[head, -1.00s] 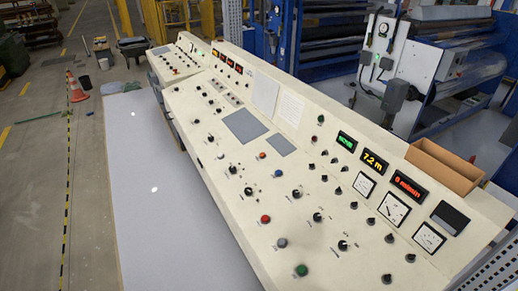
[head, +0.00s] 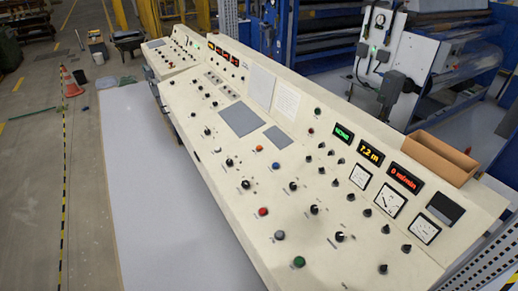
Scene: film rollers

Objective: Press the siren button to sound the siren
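A long cream control console (head: 225,190) runs diagonally from the upper left to the lower right. On its sloping panel are a green button (head: 299,262), a grey button (head: 279,235), a red button (head: 263,211), a blue button (head: 276,166), a small orange-red button (head: 258,148) and a dark green button (head: 317,111). The labels are too small to read, so I cannot tell which one is the siren button. Neither of my grippers is in view.
Several black knobs, dials and lit displays (head: 404,178) cover the panel. An open cardboard box (head: 440,157) sits on its top edge. Blue-framed machinery stands behind. The grey floor (head: 165,225) left of the console is clear. An orange cone (head: 70,82) stands farther off.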

